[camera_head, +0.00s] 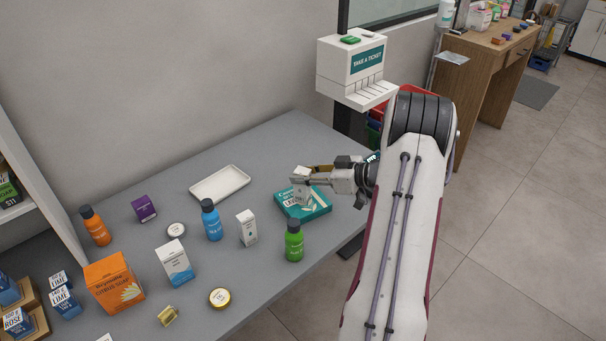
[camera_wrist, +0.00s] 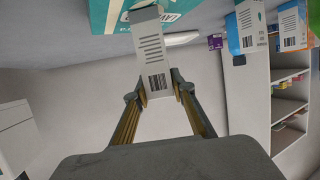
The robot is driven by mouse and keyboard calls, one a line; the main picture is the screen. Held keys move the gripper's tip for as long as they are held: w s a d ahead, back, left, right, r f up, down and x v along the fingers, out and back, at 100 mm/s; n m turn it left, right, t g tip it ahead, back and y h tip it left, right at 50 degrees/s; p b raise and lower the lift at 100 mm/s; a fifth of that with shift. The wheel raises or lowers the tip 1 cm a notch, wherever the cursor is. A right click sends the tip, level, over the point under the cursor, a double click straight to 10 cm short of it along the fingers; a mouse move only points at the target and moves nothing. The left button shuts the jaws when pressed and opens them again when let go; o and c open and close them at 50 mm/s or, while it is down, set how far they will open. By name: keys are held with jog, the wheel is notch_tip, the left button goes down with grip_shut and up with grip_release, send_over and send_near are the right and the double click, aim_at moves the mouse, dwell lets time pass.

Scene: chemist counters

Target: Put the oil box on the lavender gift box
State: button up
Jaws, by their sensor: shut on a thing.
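The oil box (camera_head: 301,187), a small white carton, is held upright in my gripper (camera_head: 304,180). In the wrist view the oil box (camera_wrist: 153,52) shows a barcode on its side, with the two fingers closed on its lower part in that picture. The lavender gift box (camera_head: 318,206) is a flat teal box lying on the grey counter. The oil box is over its back left part; I cannot tell whether the two touch. The gift box (camera_wrist: 108,14) also shows at the top of the wrist view, partly hidden by the oil box.
A similar white carton (camera_head: 247,228) and a green bottle (camera_head: 294,244) stand near the gift box. A blue bottle (camera_head: 212,222) is further left, and a white tray (camera_head: 220,184) lies behind. A ticket dispenser (camera_head: 352,70) stands at the back right. The counter's back right is clear.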

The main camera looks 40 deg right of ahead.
jog(key=o, duration=1.1)
jog(key=shift+r, duration=0.1)
jog(key=shift+s+d, duration=0.1)
jog(key=v, duration=1.1)
jog(key=shift+s+r, duration=0.15)
jog(key=shift+s, duration=0.2)
jog(key=shift+w+d+r, duration=0.1)
jog(key=shift+w, duration=0.05)
